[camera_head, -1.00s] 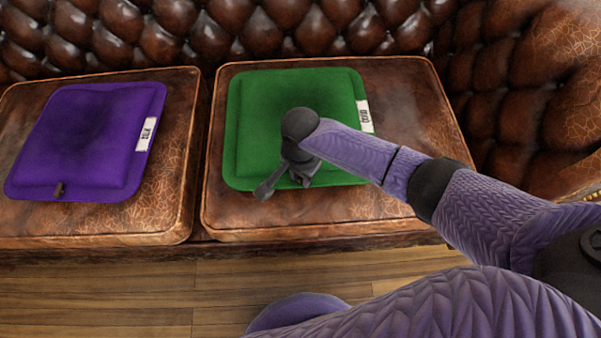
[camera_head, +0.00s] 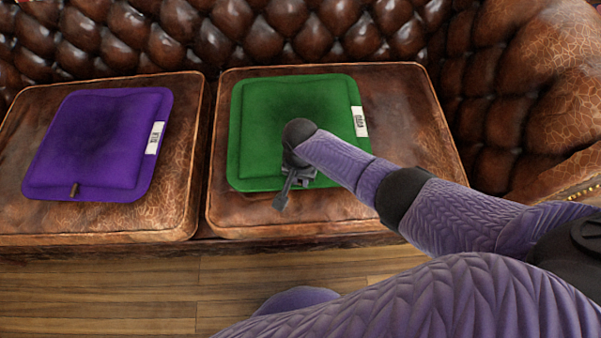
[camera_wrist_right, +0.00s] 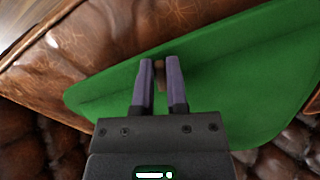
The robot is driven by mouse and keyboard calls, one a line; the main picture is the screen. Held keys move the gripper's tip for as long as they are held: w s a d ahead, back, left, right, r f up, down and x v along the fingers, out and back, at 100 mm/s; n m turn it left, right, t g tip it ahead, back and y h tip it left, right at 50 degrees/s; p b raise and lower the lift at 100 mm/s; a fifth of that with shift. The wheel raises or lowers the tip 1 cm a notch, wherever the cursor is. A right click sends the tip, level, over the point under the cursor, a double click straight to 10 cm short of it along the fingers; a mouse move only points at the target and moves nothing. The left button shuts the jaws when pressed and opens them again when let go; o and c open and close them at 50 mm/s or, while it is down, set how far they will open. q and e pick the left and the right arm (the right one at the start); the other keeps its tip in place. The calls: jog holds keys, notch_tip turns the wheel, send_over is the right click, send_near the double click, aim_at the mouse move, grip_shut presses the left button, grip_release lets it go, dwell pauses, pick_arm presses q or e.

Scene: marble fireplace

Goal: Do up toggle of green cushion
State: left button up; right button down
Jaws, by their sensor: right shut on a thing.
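The green cushion (camera_head: 265,110) lies flat on the right seat of the brown leather sofa, with a white label on its right edge. My right gripper (camera_head: 291,190) is over the cushion's front edge. In the right wrist view the gripper (camera_wrist_right: 160,80) is shut on a small brown toggle (camera_wrist_right: 160,73) at the edge of the green cushion (camera_wrist_right: 215,80). In the head view the toggle is hidden by my right gripper. I cannot tell whether the toggle is through a loop. My left gripper is not in view.
A purple cushion (camera_head: 105,140) with a small brown toggle (camera_head: 74,190) at its front edge lies on the left seat (camera_head: 150,215). The tufted sofa back (camera_head: 250,35) rises behind, and an armrest (camera_head: 530,110) stands at the right. Wooden floor (camera_head: 150,290) is clear in front.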

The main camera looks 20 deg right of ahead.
jog(key=n, duration=0.3)
jog(key=shift+d+p, duration=0.1)
jog(key=shift+p, duration=0.2)
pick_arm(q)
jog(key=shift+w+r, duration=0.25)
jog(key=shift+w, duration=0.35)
pick_arm(e)
jog(key=shift+n, duration=0.3)
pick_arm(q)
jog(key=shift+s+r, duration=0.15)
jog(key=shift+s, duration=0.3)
pick_arm(e)
jog(key=c, duration=0.6)
grip_release()
jog(key=shift+c, duration=0.2)
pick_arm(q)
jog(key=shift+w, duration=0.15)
